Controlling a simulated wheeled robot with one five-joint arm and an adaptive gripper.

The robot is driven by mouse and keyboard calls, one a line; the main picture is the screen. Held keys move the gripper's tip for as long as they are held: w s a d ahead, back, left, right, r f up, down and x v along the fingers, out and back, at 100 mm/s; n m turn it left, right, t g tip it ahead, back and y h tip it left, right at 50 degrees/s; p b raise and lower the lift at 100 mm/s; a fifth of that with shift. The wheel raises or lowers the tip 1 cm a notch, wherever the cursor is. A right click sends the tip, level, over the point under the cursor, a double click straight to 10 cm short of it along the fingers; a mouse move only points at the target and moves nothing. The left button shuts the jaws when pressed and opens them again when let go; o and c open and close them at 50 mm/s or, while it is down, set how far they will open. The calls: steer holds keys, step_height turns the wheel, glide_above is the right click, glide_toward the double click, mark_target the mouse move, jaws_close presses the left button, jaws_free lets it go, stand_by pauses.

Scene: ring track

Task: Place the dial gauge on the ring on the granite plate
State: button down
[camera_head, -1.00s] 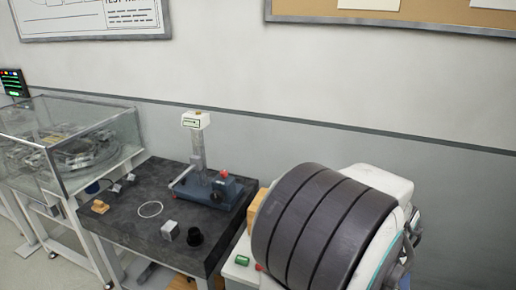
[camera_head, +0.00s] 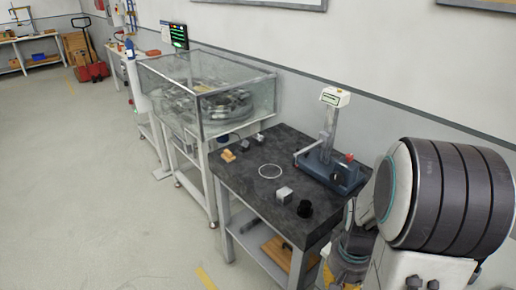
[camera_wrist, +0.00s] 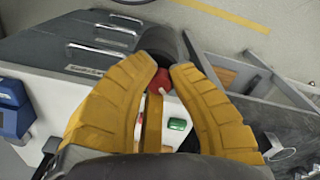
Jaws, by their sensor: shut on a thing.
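The dark granite plate (camera_head: 245,185) is the top of a table in the middle of the head view. A thin pale ring (camera_head: 270,171) lies flat on it with clear space inside. In the wrist view my gripper (camera_wrist: 166,66) has yellow fingers closed around a dark rounded thing (camera_wrist: 158,40), which looks like the dial gauge. Its face is not visible, and the fingers hide part of it. My gripper does not show clearly in the head view, so its distance from the ring cannot be told.
On the plate, a blue stand with a column (camera_head: 330,165) stands at the back right. A grey block (camera_head: 284,194) and a black cylinder (camera_head: 304,208) are near the front right edge. A wooden piece (camera_head: 228,155) is at the left. A glass case (camera_head: 205,95) stands beyond. Floor at left is free.

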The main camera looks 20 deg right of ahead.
steer(key=w+a+f+n, duration=0.3)
steer(key=w+a, duration=0.3)
steer(key=w, duration=0.5)
steer(key=w+a+f+n, duration=0.4)
steer(key=w+a, duration=0.3)
steer(key=w, duration=0.5)
steer(key=shift+f+n, duration=0.3)
